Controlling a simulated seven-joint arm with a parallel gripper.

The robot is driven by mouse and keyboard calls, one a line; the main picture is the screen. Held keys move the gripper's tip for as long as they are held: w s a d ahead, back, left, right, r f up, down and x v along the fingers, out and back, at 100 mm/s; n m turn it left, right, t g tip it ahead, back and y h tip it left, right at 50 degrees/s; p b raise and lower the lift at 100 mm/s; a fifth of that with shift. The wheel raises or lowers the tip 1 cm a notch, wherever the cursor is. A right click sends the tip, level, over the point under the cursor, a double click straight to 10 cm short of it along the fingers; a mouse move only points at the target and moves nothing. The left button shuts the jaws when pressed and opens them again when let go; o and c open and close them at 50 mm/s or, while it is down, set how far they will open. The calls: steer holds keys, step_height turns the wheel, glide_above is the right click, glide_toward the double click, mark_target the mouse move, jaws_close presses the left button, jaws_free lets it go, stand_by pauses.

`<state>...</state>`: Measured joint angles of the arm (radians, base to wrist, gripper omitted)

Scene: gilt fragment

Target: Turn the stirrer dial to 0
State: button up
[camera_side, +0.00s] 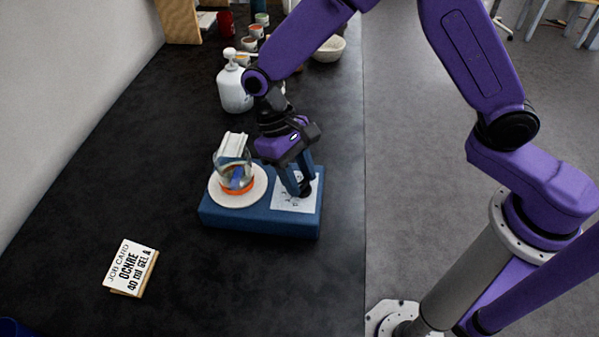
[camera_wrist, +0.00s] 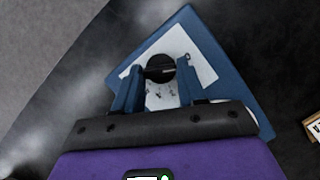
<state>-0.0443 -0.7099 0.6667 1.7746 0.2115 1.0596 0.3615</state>
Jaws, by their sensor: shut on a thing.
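The blue stirrer (camera_side: 258,218) stands on the black bench in the side view, with a round white plate (camera_side: 215,196) on its left part. A glass beaker (camera_side: 236,175) with orange and blue showing in it sits on the plate. The white dial panel (camera_side: 283,203) is on the right part. My gripper (camera_side: 301,189) reaches down onto this panel. In the wrist view the black round dial (camera_wrist: 161,69) is between the fingers of my gripper (camera_wrist: 158,75), which is shut on it. The dial's pointer and most panel marks are too small or covered to read.
A job card (camera_side: 130,267) on a small stand is at the front left. A white bottle (camera_side: 234,92) stands behind the stirrer, with cups and a white bowl (camera_side: 329,49) farther back. The bench between card and stirrer is clear.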

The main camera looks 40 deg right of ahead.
steer(key=shift+a+n+t+h, duration=0.1)
steer(key=shift+n+t+h, duration=0.3)
steer(key=shift+n, duration=1)
steer(key=o, duration=1.1)
steer(key=shift+c, duration=0.2)
steer(key=v, duration=1.7)
steer(key=shift+w+a, duration=0.2)
steer(key=shift+a, duration=0.05)
steer(key=shift+r, duration=0.15)
steer(key=s+d+f+n+t+y, duration=0.1)
steer(key=s+d+f+n+t, duration=0.1)
steer(key=s+d, duration=1)
steer(key=s+d+f+n+t+y, duration=0.1)
steer(key=s+d+f+n, duration=0.2)
steer(key=s+d, duration=0.9)
steer(key=shift+n+t, duration=0.4)
steer(key=shift+n, duration=0.5)
